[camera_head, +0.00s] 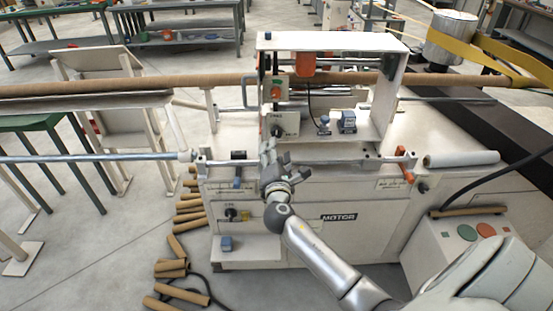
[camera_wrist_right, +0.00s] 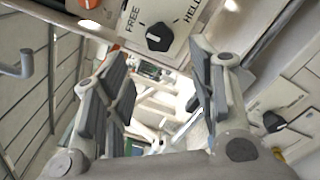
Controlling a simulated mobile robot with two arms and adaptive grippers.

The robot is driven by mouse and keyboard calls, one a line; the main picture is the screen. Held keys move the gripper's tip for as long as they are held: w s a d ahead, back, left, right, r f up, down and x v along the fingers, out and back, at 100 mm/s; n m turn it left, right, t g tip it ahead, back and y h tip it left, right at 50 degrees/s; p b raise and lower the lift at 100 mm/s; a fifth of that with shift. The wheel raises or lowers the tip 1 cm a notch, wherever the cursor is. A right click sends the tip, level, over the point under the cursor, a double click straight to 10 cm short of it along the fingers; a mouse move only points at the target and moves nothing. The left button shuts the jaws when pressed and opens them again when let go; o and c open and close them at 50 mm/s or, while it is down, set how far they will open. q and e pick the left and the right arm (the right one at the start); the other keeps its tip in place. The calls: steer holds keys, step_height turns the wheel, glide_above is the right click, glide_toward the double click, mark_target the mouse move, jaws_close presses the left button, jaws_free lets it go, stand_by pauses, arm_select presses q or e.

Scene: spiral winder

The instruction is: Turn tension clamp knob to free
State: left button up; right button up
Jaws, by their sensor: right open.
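The tension clamp knob (camera_wrist_right: 158,36) is a black knob with a white mark on a pale plate, with FREE to its left and HELD to its right. I cannot tell clearly which word its mark points at. In the head view its plate (camera_head: 285,124) is on the front of the machine's upright frame. My right gripper (camera_head: 268,152) is in front of and just below this plate. In the right wrist view the gripper (camera_wrist_right: 160,76) has its fingers spread wide and nothing between them. The knob is beyond the fingertips, apart from them. My left gripper is not in view.
An orange knob (camera_head: 276,95) is on the panel above the plate. A long brown tube (camera_head: 190,84) crosses behind. An orange-handled lever (camera_head: 406,166) is to the right, and a box with green and red buttons (camera_head: 486,230) stands lower right. Cardboard tubes (camera_head: 170,267) lie on the floor.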

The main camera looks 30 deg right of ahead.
steer(key=shift+v, duration=1.2)
